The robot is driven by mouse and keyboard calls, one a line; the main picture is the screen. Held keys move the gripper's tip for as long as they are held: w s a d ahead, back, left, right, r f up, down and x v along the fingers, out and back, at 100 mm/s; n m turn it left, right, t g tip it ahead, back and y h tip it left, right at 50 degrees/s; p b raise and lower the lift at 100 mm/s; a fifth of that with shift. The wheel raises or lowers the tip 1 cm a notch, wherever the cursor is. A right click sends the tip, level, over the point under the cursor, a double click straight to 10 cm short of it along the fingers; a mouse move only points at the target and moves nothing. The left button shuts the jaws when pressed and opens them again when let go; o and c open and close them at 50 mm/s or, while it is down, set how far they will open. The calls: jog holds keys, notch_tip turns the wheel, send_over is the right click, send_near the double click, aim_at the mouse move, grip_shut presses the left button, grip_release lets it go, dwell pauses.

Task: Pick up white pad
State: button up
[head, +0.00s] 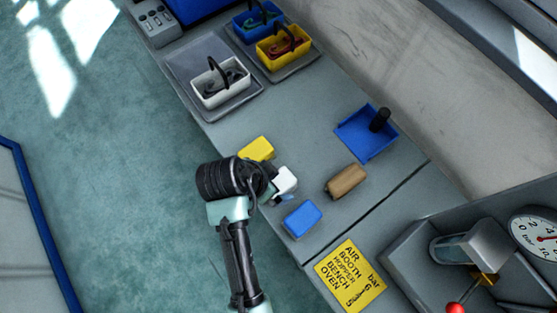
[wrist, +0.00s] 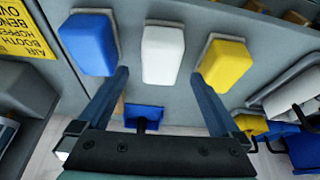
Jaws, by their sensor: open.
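The white pad (wrist: 163,52) lies on the grey bench in the middle of the wrist view, between the blue pad (wrist: 91,43) and the yellow pad (wrist: 226,65). My gripper (wrist: 160,77) is open and empty. Its two fingers point toward the white pad, one tip by each side of its near end. Contact cannot be told. In the head view the white pad (head: 286,178) is partly hidden by my wrist, with the yellow pad (head: 257,148) and the blue pad (head: 302,219) on either side.
A brown block (head: 346,181) and a blue tray (head: 352,141) with a black upright piece stand farther in. White (head: 222,94), blue and yellow baskets sit at the bench's far end. A yellow sign (head: 350,276) and a gauge box lie at lower right.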

aim_at(280, 182)
jog(key=shift+p+x, duration=0.3)
jog(key=shift+x, duration=2.95)
jog(key=shift+w+r, duration=0.1)
jog(key=shift+w, duration=0.05)
jog(key=c, duration=1.4)
notch_tip(280, 182, up, 10)
